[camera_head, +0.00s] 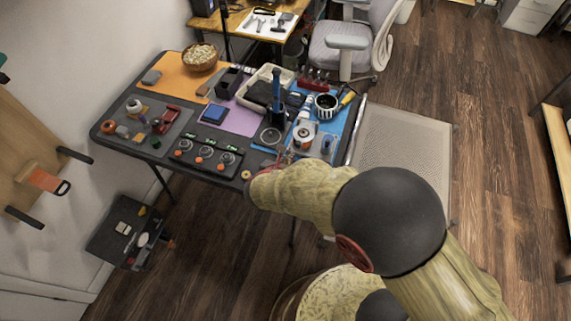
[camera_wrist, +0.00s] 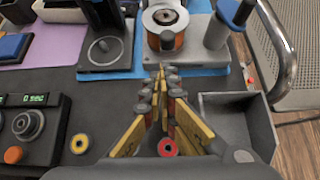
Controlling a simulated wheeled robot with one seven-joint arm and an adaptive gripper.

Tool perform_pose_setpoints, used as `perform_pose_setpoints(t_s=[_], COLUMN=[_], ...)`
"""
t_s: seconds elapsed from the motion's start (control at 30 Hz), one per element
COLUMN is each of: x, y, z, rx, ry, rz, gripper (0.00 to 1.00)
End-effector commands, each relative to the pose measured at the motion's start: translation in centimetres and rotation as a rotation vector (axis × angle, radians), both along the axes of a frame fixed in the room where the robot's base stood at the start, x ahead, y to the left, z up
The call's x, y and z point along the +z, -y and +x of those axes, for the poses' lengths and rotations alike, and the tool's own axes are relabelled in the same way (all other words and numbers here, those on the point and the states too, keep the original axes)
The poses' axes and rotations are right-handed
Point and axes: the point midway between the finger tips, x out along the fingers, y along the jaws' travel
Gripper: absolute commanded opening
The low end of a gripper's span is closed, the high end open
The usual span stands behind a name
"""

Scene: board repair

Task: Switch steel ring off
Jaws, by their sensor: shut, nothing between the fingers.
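A black control panel (camera_head: 205,156) sits along the table's near edge, with three round dials, green displays and orange buttons. Its right end also shows in the wrist view, with a grey metal-ringed dial (camera_wrist: 27,124), a display (camera_wrist: 36,99) and an orange button (camera_wrist: 13,155). I cannot tell for certain which dial is the steel ring one. My gripper (camera_wrist: 162,72) is shut and empty, with yellow and dark fingers, over the mat to the right of the panel. In the head view my gripper (camera_head: 282,162) is small and partly hidden by my arm.
A black stand with a round ring (camera_wrist: 104,46) and a copper-wound device (camera_wrist: 166,27) stand beyond my fingers. A grey open tray (camera_wrist: 240,98) is close on the right. A metal tube (camera_wrist: 283,50) runs along the table's right side.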

Motion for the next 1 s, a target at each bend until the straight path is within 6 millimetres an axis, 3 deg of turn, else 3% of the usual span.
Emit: perform_pose_setpoints(t_s=[0.1, 0.33, 1.0], x=[-1.3, -2.3, -1.4], y=[0.6, 1.0, 1.0], z=[1.3, 2.6, 2.7], rx=[-0.003, -0.001, -0.001], ry=[0.001, 0.001, -0.029], rz=[0.000, 0.001, 0.011], gripper=[0.00, 0.00, 0.00])
